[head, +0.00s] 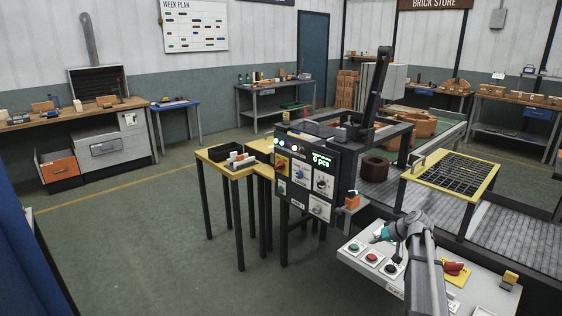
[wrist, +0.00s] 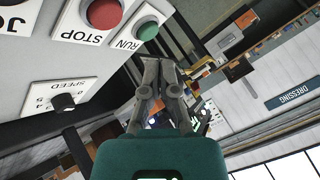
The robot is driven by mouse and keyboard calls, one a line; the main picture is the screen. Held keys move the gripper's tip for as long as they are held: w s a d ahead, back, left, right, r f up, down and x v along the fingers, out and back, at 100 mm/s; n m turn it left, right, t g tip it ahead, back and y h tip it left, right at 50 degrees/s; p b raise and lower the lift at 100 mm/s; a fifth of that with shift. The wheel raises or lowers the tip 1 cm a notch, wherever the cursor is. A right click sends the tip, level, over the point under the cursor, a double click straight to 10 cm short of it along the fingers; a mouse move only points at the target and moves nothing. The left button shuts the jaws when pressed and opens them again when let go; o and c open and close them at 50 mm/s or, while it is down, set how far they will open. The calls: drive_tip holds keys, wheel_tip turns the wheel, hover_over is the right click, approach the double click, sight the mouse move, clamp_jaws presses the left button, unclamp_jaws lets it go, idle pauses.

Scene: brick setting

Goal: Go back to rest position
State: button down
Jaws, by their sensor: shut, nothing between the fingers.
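My gripper (wrist: 160,62) is shut with nothing between its fingers; its dark fingers and teal body show in the wrist view. In the head view its teal body (head: 381,233) is over the left part of a pale control console (head: 425,283). In the wrist view the green RUN button (wrist: 147,31) lies beside the fingertips, and the red STOP button (wrist: 104,12) is farther left. I cannot tell whether the fingertips touch the console. My arm reaches in from the lower right of the head view.
A dark control box (head: 308,178) with a lit display stands behind the console. A yellow-framed grate (head: 455,174) is over the conveyor at right. A red emergency button (head: 456,268) is on the console's right. A yellow table (head: 215,156) stands left; the floor there is open.

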drive_tip(key=s+a+g+h+p, duration=0.6)
drive_tip(key=s+a, duration=1.6)
drive_tip(key=s, duration=0.3)
drive_tip(key=shift+a+r, duration=0.15)
drive_tip(key=shift+r, duration=0.3)
